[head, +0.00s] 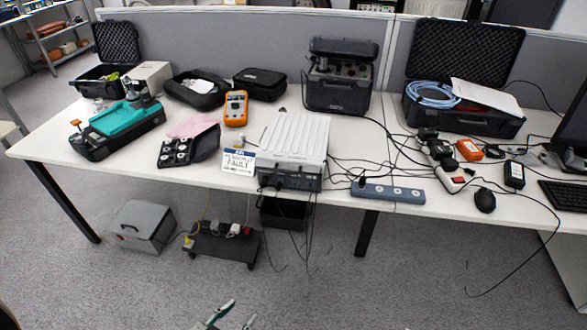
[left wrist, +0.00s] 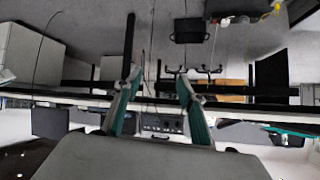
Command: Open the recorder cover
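The recorder, which I take to be the low box at the front middle of the table, has a pale ribbed cover (head: 295,135) lying flat and closed over it. Its dark front panel (head: 290,181) faces the table's front edge, with cables at it. My left gripper (head: 238,312) is at the bottom of the head view, in front of the table and well short of the recorder. In the left wrist view, which is upside down, its two teal-sided fingers (left wrist: 158,78) are apart with nothing between them. A dark panel with knobs (left wrist: 160,124) shows beyond them. My right gripper is not in view.
A small sign (head: 238,162) and a black case with round parts (head: 190,148) lie left of the recorder. An orange meter (head: 236,108) is behind them. A dark instrument case (head: 338,92) stands behind the recorder. A power strip (head: 388,193) and loose cables lie right.

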